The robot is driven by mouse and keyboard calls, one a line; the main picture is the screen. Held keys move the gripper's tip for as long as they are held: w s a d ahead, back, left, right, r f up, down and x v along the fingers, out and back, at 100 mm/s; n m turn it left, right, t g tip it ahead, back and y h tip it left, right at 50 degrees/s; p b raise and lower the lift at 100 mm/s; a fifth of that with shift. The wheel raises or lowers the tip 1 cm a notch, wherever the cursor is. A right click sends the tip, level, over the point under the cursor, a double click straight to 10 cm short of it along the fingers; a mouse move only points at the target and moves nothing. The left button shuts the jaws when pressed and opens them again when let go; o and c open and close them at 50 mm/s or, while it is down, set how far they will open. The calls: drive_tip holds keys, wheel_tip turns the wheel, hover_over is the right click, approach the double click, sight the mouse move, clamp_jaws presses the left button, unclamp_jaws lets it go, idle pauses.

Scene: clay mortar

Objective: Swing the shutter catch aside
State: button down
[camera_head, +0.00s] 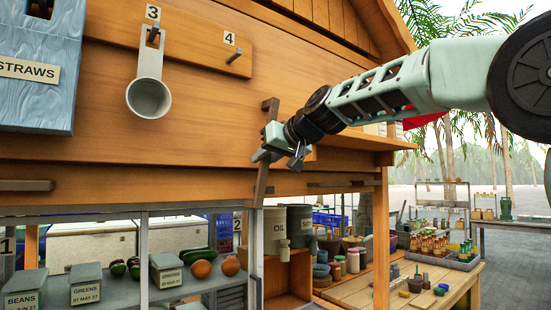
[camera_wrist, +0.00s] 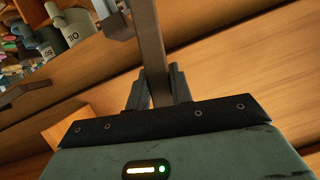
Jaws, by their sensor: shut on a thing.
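The shutter catch (camera_head: 262,184) is a dark brown bar on the wooden front of the stall. It stands near upright, with a slight tilt, and its lower end overlaps the top of the window opening. My gripper (camera_head: 274,151) is shut on the bar around its middle and hides that part. In the wrist view the bar (camera_wrist: 150,42) runs up between the two dark fingers of my gripper (camera_wrist: 157,88). The wooden shutter panel (camera_head: 200,122) lies behind it.
A metal scoop (camera_head: 150,97) hangs on peg 3, left of my gripper; peg 4 (camera_head: 235,56) is bare. A blue straws box (camera_head: 40,75) is at far left. A wooden ledge (camera_head: 350,140) juts out under my arm. Labelled bins and canisters (camera_head: 299,222) stand below.

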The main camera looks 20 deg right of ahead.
sight(243, 160)
drive_tip(key=shift+s+a+r+m+y+b, duration=0.2)
drive_tip(key=shift+a+m+y, duration=0.1)
drive_tip(key=shift+a, duration=0.2)
drive_tip(key=shift+s+a+r+m+y+b, duration=0.15)
drive_tip(key=shift+a+m+y, duration=0.15)
drive_tip(key=shift+a, duration=0.2)
drive_tip(key=shift+s+a+r+m+y+b, duration=0.1)
drive_tip(key=shift+a+r+m+y, duration=0.15)
drive_tip(key=shift+a, duration=0.25)
drive_tip(key=c, duration=1.2)
unclamp_jaws()
drive_tip(key=shift+c, duration=0.2)
drive_tip(key=shift+f, duration=0.1)
drive_tip(key=shift+s+d, duration=0.1)
drive_tip(key=shift+s, duration=0.1)
drive_tip(key=b+v, duration=0.3)
drive_tip(key=v, duration=1.4)
drive_tip(key=shift+r+b, duration=0.35)
drive_tip(key=shift+w+a+f, duration=0.1)
drive_tip(key=shift+a, duration=0.1)
